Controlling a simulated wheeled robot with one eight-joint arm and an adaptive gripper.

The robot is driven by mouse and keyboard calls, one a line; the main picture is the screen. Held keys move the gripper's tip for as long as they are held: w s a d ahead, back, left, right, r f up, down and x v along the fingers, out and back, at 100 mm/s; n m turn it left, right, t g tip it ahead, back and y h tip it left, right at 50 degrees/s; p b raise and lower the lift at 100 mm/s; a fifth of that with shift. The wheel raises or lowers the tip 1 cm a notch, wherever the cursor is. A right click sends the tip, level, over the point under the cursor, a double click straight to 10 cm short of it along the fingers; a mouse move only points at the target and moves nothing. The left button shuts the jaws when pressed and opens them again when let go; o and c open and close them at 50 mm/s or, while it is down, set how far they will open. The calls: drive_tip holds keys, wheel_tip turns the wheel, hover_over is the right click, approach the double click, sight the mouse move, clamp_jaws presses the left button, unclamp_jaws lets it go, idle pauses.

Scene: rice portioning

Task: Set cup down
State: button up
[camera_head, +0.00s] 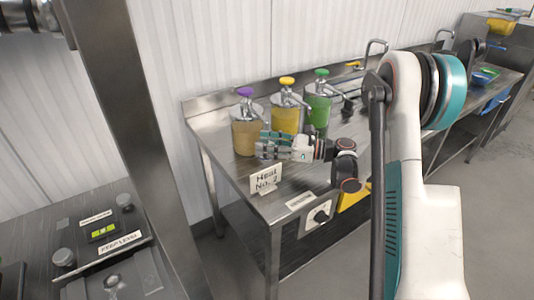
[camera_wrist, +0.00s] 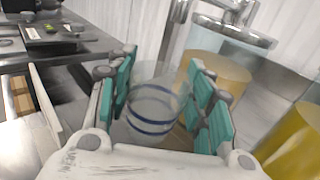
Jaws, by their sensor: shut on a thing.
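A clear cup with blue bands (camera_wrist: 151,108) sits between the teal finger pads of my gripper (camera_wrist: 160,82) in the wrist view. The gripper is shut on it. In the head view my gripper (camera_head: 268,144) is at the near left part of the steel table (camera_head: 225,170), in front of the pump dispensers. The cup cannot be made out there, so I cannot tell whether its base touches the table.
A purple-topped dispenser (camera_head: 245,132), a yellow-topped one (camera_head: 286,115) and a green-topped one (camera_head: 319,105) stand just behind my gripper. A "Heat No. 2" sign (camera_head: 265,179) stands at the table's near left corner. A control box (camera_head: 318,217) is on the front edge.

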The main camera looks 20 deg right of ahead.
drive_tip(key=shift+f+b, duration=0.6)
drive_tip(key=shift+f, duration=0.85)
drive_tip(key=shift+f, duration=0.1)
drive_tip(key=shift+f, duration=0.15)
drive_tip(key=o, duration=1)
drive_tip(key=shift+c, duration=0.2)
drive_tip(key=shift+r, duration=0.2)
drive_tip(key=shift+d+r, duration=0.1)
drive_tip(key=shift+d, duration=0.1)
drive_tip(key=p+v, duration=0.3)
drive_tip(key=v, duration=0.8)
drive_tip(key=shift+s+d, duration=0.25)
drive_tip(key=shift+d, duration=0.05)
